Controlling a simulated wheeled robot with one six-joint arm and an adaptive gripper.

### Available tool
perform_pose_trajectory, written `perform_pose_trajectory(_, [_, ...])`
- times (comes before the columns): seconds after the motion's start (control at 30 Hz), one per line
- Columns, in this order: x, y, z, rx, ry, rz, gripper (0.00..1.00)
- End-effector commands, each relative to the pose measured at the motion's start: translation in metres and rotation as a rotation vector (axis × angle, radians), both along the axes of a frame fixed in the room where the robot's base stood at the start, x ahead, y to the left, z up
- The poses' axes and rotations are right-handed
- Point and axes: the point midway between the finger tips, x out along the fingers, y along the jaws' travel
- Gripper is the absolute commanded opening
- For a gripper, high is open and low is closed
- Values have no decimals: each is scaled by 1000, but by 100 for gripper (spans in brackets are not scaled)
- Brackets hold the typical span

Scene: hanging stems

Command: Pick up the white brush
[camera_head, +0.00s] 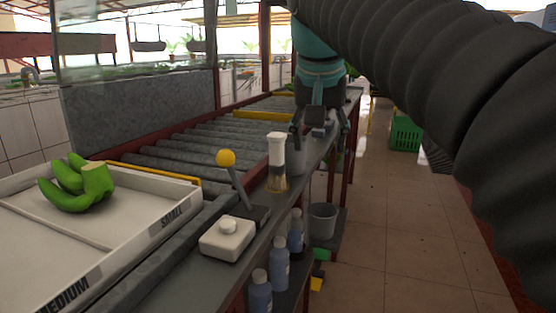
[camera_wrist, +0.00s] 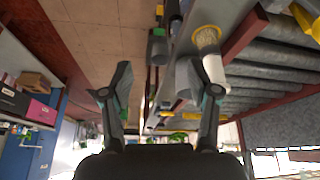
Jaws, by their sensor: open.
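The white brush (camera_head: 277,150) stands upright on the narrow grey ledge beside the rollers, white handle up and yellowish bristles down. In the wrist view the brush (camera_wrist: 213,69) is at the upper right, beyond the right finger and outside the space between the fingers. My gripper (camera_head: 320,138) is open, pointing down over the ledge, behind and to the right of the brush in the head view. In the wrist view my gripper (camera_wrist: 156,78) has its fingers wide apart with nothing held between them. The brush is not touched.
A grey cup (camera_head: 297,160) stands close behind the brush. In front are a yellow-knobbed lever (camera_head: 226,158) and a white box (camera_head: 228,237). Green bananas (camera_head: 75,185) lie in a white tray (camera_head: 150,228). Bottles (camera_head: 280,262) stand below the ledge. The tiled floor at right is mostly clear.

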Motion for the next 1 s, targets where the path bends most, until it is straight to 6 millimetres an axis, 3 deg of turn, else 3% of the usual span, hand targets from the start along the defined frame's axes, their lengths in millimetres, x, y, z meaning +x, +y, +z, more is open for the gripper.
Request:
perform_pose_trajectory(0.03, [11, 12, 14, 1, 1, -12, 60])
perform_pose_trajectory(0.2, [30, 45, 49, 5, 6, -78, 60])
perform_pose_trajectory(0.43, [39, 77, 72, 19, 8, -152, 60])
perform_pose_trajectory(0.67, [41, 87, 75, 24, 10, -181, 60])
perform_pose_trajectory(1.0, [51, 83, 47, 24, 11, -183, 60])
